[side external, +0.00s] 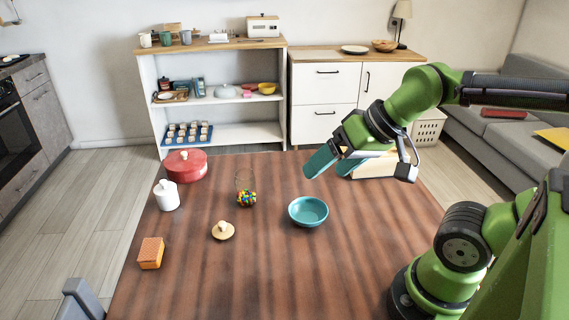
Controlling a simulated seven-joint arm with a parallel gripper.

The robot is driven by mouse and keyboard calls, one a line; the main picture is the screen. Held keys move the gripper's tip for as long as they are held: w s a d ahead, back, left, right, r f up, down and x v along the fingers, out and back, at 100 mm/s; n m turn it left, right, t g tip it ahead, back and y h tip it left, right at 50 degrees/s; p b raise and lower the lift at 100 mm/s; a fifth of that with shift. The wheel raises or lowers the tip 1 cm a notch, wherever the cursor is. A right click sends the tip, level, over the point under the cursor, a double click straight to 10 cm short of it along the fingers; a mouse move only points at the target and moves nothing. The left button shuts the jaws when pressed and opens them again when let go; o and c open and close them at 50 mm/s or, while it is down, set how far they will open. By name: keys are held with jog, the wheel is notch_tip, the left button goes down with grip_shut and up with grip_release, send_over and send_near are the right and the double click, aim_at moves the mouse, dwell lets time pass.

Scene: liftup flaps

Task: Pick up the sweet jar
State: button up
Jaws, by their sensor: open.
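The sweet jar (246,197) stands upright near the middle of the brown table. It is clear glass, with colourful sweets in its lower part and an open top. A round wooden lid with a knob (223,231) lies on the table in front of it, apart from the jar. My gripper (328,168) is above the table to the right of the jar, behind the teal bowl in the picture. Its two teal fingers are apart, and nothing shows between them.
A teal bowl (308,211) stands right of the jar. A red lidded pot (186,165) and a white lidded jar (166,195) stand to the left. An orange sponge-like block (151,253) is at the front left. The table's front middle (260,285) is clear.

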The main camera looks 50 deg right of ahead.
jog(key=shift+o, duration=0.8)
